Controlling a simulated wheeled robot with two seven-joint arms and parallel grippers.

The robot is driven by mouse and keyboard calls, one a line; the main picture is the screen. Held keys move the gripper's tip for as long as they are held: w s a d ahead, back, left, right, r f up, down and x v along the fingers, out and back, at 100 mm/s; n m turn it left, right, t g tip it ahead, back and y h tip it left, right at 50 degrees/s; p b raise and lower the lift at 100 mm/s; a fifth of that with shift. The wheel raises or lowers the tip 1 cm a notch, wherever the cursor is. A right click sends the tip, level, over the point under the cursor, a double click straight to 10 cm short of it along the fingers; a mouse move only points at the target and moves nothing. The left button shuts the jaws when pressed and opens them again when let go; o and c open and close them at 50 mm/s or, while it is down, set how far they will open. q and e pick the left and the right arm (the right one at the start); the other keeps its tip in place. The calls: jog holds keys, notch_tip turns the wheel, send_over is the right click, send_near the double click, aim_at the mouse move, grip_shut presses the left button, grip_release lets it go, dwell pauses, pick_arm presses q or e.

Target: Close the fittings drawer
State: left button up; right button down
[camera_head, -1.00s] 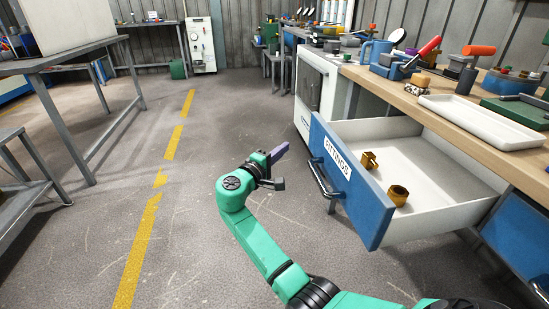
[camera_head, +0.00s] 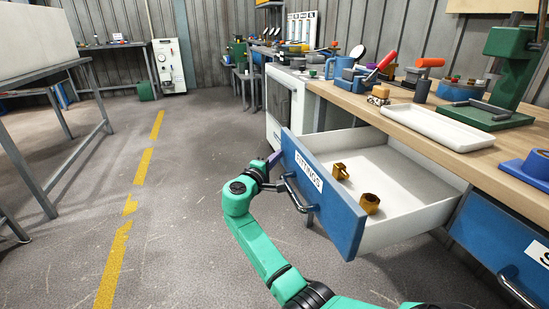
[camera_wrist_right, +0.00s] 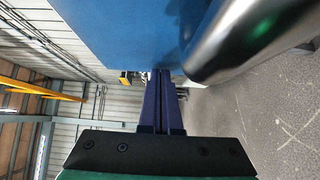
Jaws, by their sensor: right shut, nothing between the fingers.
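The fittings drawer stands open, its blue front (camera_head: 337,214) bearing the white "FITTINGS" label (camera_head: 309,171) and a dark bar handle (camera_head: 296,196). Two brass fittings, one at the back (camera_head: 340,171) and one nearer (camera_head: 370,203), lie on its white floor. My right gripper (camera_head: 274,159) is shut and empty, at the far left end of the drawer front, beside the handle. In the right wrist view, its purple fingers (camera_wrist_right: 161,76) point at the blue front (camera_wrist_right: 120,35), with the shiny handle (camera_wrist_right: 235,40) close on the right. I cannot tell whether they touch. My left gripper is out of view.
The wooden workbench (camera_head: 455,160) above the drawer holds a white tray (camera_head: 438,124), a green press (camera_head: 510,75) and several tools. A second blue drawer (camera_head: 490,235) is at the right. The floor (camera_head: 185,215) left of my arm is clear.

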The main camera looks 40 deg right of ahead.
jog(key=s+d, duration=0.1)
jog(key=d, duration=0.2)
jog(key=s+d, duration=0.1)
jog(key=d, duration=0.3)
jog(key=s+d, duration=0.2)
jog(key=d, duration=0.2)
jog(key=shift+d+p, duration=0.15)
jog(key=shift+p, duration=0.25)
jog(key=s+d, duration=0.1)
jog(key=d, duration=0.1)
jog(key=s+d, duration=0.1)
jog(key=d, duration=0.2)
jog(key=s+d+b, duration=0.1)
jog(key=d, duration=0.2)
jog(key=shift+d, duration=0.1)
jog(key=d, duration=0.1)
jog(key=s+d, duration=0.1)
jog(key=d, duration=0.3)
jog(key=shift+s+d+b, duration=0.25)
jog(key=shift+s+b, duration=0.1)
jog(key=shift+b, duration=0.05)
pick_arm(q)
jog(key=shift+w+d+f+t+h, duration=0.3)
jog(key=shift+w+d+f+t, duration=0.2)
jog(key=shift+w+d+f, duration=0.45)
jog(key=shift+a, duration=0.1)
pick_arm(e)
jog(key=shift+a, duration=0.15)
